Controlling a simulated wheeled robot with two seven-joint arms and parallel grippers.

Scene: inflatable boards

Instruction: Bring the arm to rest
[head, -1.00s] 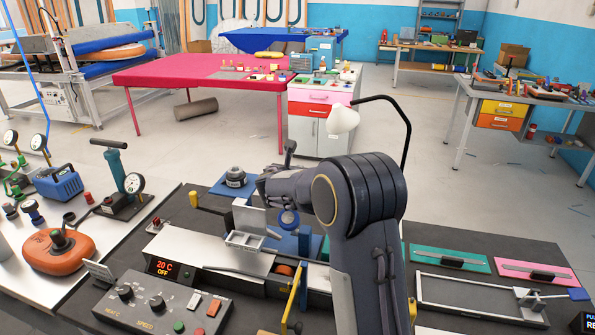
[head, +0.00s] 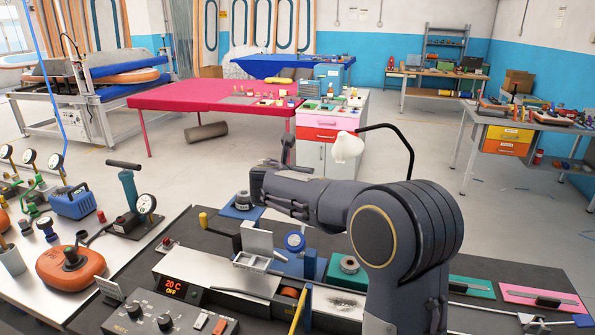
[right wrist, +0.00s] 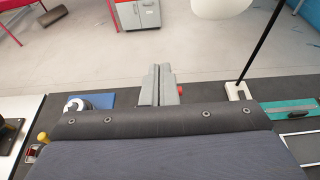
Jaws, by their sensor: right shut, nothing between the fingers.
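My right arm comes in from the lower right in the head view, over the dark workbench (head: 180,250). Its forearm reaches left, above the bench's far part. The right gripper shows in the right wrist view (right wrist: 161,72) with its two grey fingers together and nothing between them. It points out past the bench's far edge, over the floor. In the head view, the gripper end is small and dark, left of the white lamp shade (head: 348,147). My left gripper is in no view.
Below the forearm stand a heater unit with a "20 C OFF" display (head: 177,290), a blue fixture (head: 297,258) and a blue mat with a round grey part (head: 241,205). The black lamp stem (head: 411,160) rises behind the arm.

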